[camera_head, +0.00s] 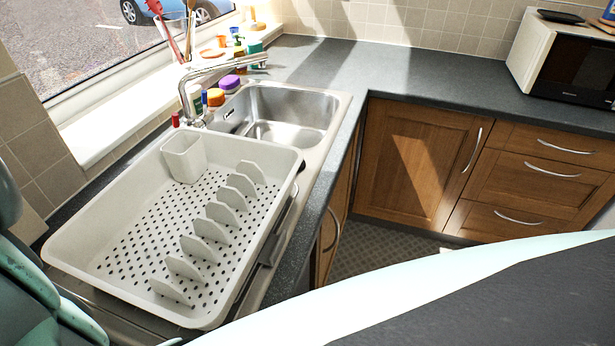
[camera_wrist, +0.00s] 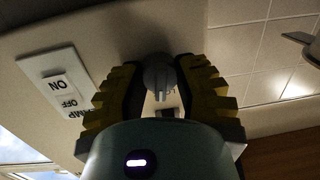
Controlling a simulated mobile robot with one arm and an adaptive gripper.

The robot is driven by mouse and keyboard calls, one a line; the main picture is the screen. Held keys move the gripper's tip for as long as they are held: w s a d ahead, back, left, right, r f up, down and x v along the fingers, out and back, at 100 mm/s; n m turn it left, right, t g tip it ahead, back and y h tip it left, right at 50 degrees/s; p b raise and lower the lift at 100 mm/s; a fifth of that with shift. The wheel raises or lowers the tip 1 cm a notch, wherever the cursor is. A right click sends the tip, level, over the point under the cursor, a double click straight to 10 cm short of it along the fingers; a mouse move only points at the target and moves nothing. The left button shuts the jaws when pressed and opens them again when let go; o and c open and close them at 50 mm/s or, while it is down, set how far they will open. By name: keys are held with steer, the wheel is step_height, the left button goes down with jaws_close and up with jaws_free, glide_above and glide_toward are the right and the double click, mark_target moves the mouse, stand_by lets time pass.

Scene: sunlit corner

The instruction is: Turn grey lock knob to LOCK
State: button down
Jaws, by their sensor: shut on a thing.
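In the wrist view, the grey lock knob (camera_wrist: 158,78) is round with a raised grip bar and sits on a cream surface. My gripper (camera_wrist: 160,66) is shut on it, with one yellow-and-black finger on each side. A pale label (camera_wrist: 150,103) shows just below the knob, partly covered by my gripper; its lettering and the knob's exact setting cannot be read. The knob and gripper do not show in the head view.
A white switch plate (camera_wrist: 62,92) marked ON and OFF is left of my fingers. The head view shows a dish rack (camera_head: 120,230) beside a steel sink (camera_head: 290,105), a tap (camera_head: 215,72), a microwave (camera_head: 570,65) and wooden cupboards (camera_head: 415,160).

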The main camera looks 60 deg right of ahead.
steer(key=shift+f+n+b, duration=0.15)
steer(key=shift+n+b, duration=0.55)
steer(key=shift+n, duration=0.3)
steer(key=c, duration=0.6)
jaws_free()
steer(key=v, duration=0.7)
steer(key=shift+s+r, duration=0.2)
steer(key=shift+r, duration=0.1)
